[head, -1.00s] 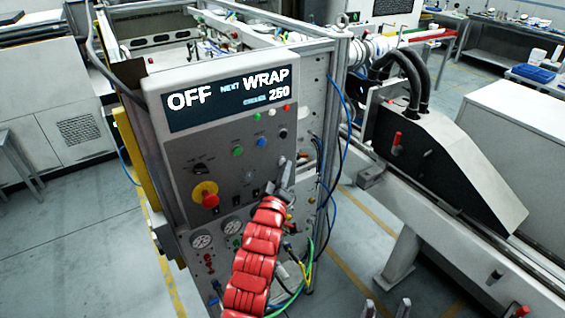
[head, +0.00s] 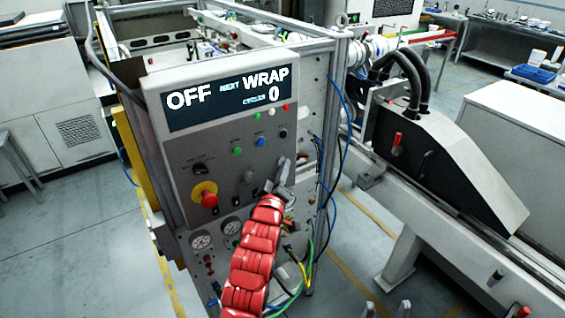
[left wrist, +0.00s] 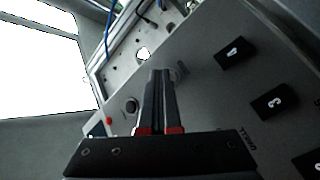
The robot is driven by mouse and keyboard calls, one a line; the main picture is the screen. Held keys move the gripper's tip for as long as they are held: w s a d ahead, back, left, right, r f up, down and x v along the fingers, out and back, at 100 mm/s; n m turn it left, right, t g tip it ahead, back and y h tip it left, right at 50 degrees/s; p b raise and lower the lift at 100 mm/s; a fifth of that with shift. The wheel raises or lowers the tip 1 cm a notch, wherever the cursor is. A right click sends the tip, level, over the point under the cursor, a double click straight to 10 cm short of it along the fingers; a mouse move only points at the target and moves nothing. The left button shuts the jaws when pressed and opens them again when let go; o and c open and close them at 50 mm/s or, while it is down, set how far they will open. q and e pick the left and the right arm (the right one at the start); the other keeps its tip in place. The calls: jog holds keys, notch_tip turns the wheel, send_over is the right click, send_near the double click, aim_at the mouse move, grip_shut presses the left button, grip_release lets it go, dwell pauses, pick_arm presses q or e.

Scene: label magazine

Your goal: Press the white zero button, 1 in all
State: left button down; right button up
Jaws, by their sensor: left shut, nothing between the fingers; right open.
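The control panel (head: 185,140) has a dark display (head: 225,98) reading OFF, NEXT WRAP and CYCLES 0. My left gripper (head: 284,161) is shut and empty, its fingers at the right side of the panel, below a black button (head: 283,133). In the left wrist view my shut left fingers (left wrist: 161,72) point at the panel, with a small pale round part (left wrist: 181,70) right beside their tips. I cannot tell for sure if that is the white zero button, nor if the fingers touch it. My right gripper (head: 387,308) is open at the bottom edge, away from the panel.
A green button (head: 237,151), a blue button (head: 260,142) and a red emergency knob (head: 207,197) on a yellow ring are on the panel. Cables hang at its right side. A conveyor rail and black-sided machine (head: 440,150) stand to the right.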

pick_arm(q)
jog(key=shift+s+d+b, duration=0.4)
jog(key=shift+s, duration=0.2)
jog(key=shift+d, duration=0.1)
jog(key=s+d, duration=0.1)
jog(key=s, duration=0.1)
jog(key=s+d+b, duration=0.1)
jog(key=s, duration=0.1)
jog(key=shift+d, duration=0.4)
jog(key=shift+a, duration=0.1)
dwell(0.3)
